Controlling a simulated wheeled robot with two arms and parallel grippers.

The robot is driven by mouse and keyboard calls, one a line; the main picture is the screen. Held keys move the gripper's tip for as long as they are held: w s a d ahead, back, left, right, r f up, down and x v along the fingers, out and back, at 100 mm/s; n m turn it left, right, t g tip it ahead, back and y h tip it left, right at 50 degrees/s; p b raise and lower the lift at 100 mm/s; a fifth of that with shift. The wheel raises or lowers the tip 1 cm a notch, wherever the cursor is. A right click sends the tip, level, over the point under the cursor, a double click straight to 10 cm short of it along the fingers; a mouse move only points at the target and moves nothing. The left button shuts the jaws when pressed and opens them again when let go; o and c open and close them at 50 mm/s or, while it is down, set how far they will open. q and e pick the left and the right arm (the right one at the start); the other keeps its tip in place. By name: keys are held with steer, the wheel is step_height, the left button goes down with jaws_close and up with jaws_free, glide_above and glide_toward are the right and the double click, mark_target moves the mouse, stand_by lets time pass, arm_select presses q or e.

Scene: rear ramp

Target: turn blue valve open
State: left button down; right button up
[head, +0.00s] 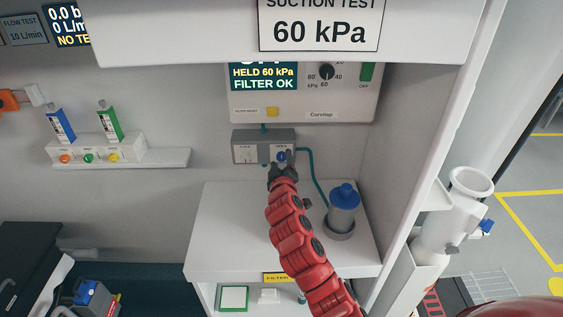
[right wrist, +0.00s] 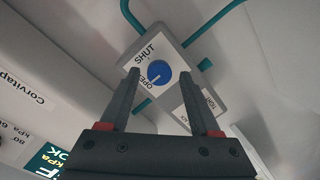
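The blue valve (head: 282,156) is a small round knob on a grey wall box (head: 250,148) below the Corvitap panel. In the right wrist view the blue knob (right wrist: 158,74) sits on a plate marked SHUT and OPEN. I cannot tell clearly which word its pointer faces. My right gripper (head: 282,168) is right in front of the knob. In the right wrist view its fingers (right wrist: 168,72) are apart and empty, with the knob showing between their tips. I cannot tell whether they touch it. My left gripper is not in view.
A blue-capped canister (head: 343,210) stands on the white shelf (head: 225,225), right of my arm. A teal tube (head: 312,178) runs down from the box. The Corvitap panel (head: 320,100) is above. A rack (head: 97,148) with blue and green bottles is at left.

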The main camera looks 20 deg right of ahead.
steer(key=shift+s, duration=0.1)
steer(key=p+v, duration=0.2)
steer(key=v, duration=1.5)
steer(key=shift+s, duration=0.15)
